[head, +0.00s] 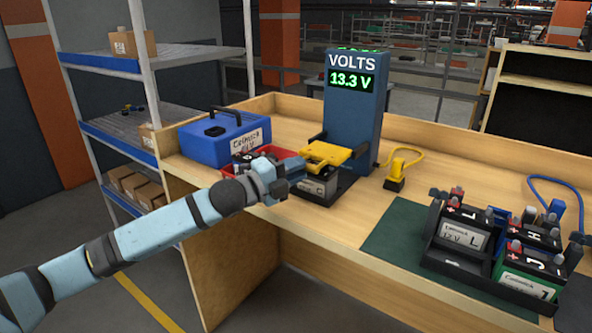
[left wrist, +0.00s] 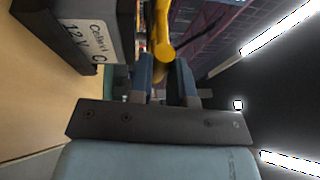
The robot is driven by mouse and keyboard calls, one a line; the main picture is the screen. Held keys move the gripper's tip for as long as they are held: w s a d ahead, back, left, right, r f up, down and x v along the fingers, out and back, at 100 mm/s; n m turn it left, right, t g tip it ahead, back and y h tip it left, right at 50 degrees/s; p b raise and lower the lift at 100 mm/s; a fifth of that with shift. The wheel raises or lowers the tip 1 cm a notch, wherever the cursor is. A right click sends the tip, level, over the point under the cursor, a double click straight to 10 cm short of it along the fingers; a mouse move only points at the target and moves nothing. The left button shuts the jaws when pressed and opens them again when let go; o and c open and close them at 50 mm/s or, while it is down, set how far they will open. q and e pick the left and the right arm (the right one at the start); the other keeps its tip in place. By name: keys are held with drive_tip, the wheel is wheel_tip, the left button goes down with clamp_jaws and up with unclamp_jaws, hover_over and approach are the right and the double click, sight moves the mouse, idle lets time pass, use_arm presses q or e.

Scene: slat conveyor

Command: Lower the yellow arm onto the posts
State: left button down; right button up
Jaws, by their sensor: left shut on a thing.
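The yellow arm (head: 326,152) sits on the front of the blue tester column (head: 352,118), over a battery (head: 318,185) at its foot. My left gripper (head: 296,165) reaches in from the left and is shut on the near end of the yellow arm. In the left wrist view the yellow end (left wrist: 163,50) lies between the two fingers, and the battery (left wrist: 85,28) is beside them. The tester's display reads 13.3 V. The contact between the arm and the battery posts is too small to tell. My right gripper is not in view.
A blue case (head: 222,138) and a red tray (head: 228,170) stand left of the tester. A yellow clamp with a cable (head: 395,180) is to its right. A black tray (head: 470,266) with several batteries sits on the green mat (head: 395,240). The bench front between is clear.

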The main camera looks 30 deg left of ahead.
use_arm(q)
drive_tip(key=shift+d+f, duration=0.1)
drive_tip(key=shift+f, duration=0.55)
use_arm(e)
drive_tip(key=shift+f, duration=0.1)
use_arm(q)
drive_tip(key=c, duration=1.1)
unclamp_jaws()
drive_tip(key=shift+o, duration=0.2)
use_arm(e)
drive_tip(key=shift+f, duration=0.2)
use_arm(q)
drive_tip(key=shift+r, duration=0.15)
drive_tip(key=v, duration=1.3)
drive_tip(key=shift+s+a, duration=0.25)
drive_tip(key=shift+s, duration=0.05)
